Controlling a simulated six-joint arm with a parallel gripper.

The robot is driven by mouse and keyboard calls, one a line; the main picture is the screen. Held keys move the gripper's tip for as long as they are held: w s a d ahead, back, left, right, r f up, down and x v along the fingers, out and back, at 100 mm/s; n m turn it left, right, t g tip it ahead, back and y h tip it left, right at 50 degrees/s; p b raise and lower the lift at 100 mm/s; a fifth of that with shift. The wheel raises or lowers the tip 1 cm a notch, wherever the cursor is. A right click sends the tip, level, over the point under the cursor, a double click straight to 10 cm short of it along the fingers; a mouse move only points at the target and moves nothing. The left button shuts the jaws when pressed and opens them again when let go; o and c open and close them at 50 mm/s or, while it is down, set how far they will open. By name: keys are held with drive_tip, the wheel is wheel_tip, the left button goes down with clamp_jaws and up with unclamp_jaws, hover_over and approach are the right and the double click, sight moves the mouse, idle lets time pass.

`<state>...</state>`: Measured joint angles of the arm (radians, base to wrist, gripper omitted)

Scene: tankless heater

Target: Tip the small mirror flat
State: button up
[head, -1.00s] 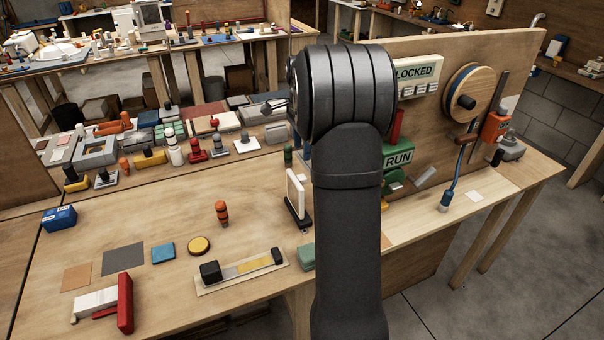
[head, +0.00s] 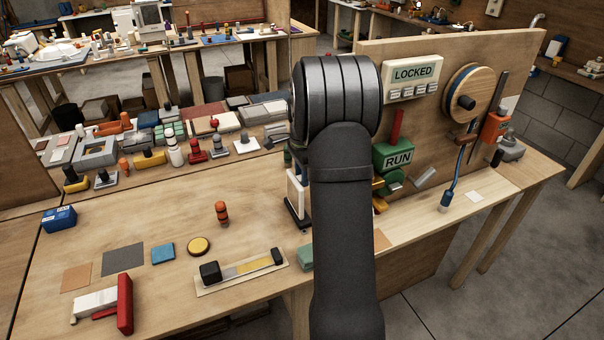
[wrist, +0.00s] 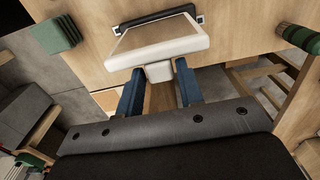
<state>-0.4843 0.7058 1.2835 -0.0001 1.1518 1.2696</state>
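The small mirror is a white-framed panel on a dark base. In the head view the mirror (head: 296,196) stands upright on the bench, partly hidden by my arm. In the wrist view the mirror (wrist: 155,38) lies just ahead of the fingers, with its dark base (wrist: 155,17) beyond it. A white tab (wrist: 158,73) sticks out from its near edge. My gripper (wrist: 160,77) is open, its two blue fingers on either side of the tab with small gaps visible. I cannot tell whether a finger touches the frame. My arm hides most of the gripper in the head view.
A green block (head: 306,257) and a tray with a black-ended tool (head: 240,267) sit in front of the mirror. An orange-topped peg (head: 222,212) stands to its left. A panel with a RUN box (head: 396,160) rises to the right. Bench between peg and mirror is clear.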

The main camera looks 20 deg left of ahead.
clamp_jaws()
drive_tip(key=shift+s+a+r+t+h, duration=0.1)
drive_tip(key=shift+s+a+t+h, duration=0.3)
drive_tip(key=shift+s+a, duration=0.15)
drive_tip(key=s+a+f+t+h, duration=0.3)
drive_tip(key=s+a+t+h, duration=0.3)
drive_tip(key=s+a, duration=0.1)
drive_tip(key=shift+f+t+h, duration=0.3)
idle(0.4)
drive_tip(key=shift+o, duration=2.2)
unclamp_jaws()
